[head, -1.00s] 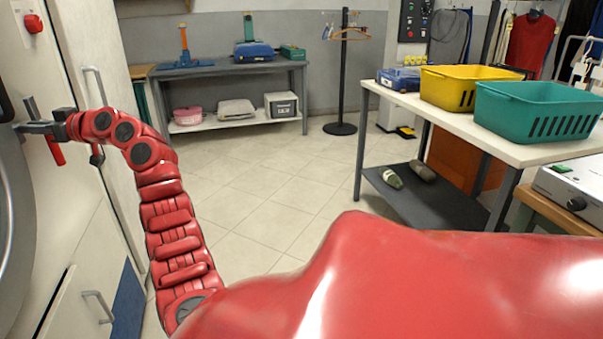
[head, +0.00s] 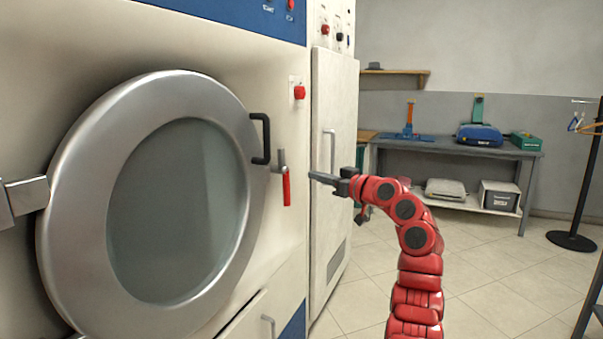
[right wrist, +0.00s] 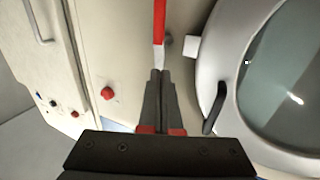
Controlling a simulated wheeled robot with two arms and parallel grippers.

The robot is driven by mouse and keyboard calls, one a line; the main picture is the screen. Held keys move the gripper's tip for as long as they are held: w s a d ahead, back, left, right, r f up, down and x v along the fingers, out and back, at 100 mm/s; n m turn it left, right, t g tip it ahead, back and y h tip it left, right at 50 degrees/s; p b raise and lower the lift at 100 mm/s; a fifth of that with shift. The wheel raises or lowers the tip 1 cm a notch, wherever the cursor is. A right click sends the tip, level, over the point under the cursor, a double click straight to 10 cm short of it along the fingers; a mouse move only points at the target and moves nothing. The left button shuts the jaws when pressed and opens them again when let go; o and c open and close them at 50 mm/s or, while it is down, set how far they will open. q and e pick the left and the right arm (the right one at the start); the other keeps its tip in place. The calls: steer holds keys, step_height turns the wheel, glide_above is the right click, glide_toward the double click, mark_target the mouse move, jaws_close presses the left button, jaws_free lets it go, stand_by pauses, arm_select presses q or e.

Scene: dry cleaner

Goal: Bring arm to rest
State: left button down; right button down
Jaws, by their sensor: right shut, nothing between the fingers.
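My right arm reaches up from the lower right in the head view. Its gripper (head: 314,176) is shut and empty, with its fingertips just right of a latch lever with a red grip (head: 287,188), which hangs straight down. A gap shows between them. In the right wrist view the shut fingers (right wrist: 160,76) point at the red grip (right wrist: 159,22); whether they touch cannot be told there. The round metal-rimmed machine door (head: 72,152) looks closed, with a black handle (head: 266,140) at its right edge. My left gripper is not in view.
A pale cabinet (head: 330,95) with a bar handle stands close behind the gripper. A grey bench (head: 455,148) with bags and boxes is against the back wall. A black stand (head: 572,240) is at right. Tiled floor is clear between them.

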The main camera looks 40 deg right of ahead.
steer(key=shift+s+d+f, duration=0.1)
steer(key=shift+s+d, duration=0.1)
steer(key=shift+s, duration=0.35)
steer(key=shift+s+d+f, duration=0.1)
steer(key=shift+s+d, duration=0.1)
steer(key=shift+s, duration=0.3)
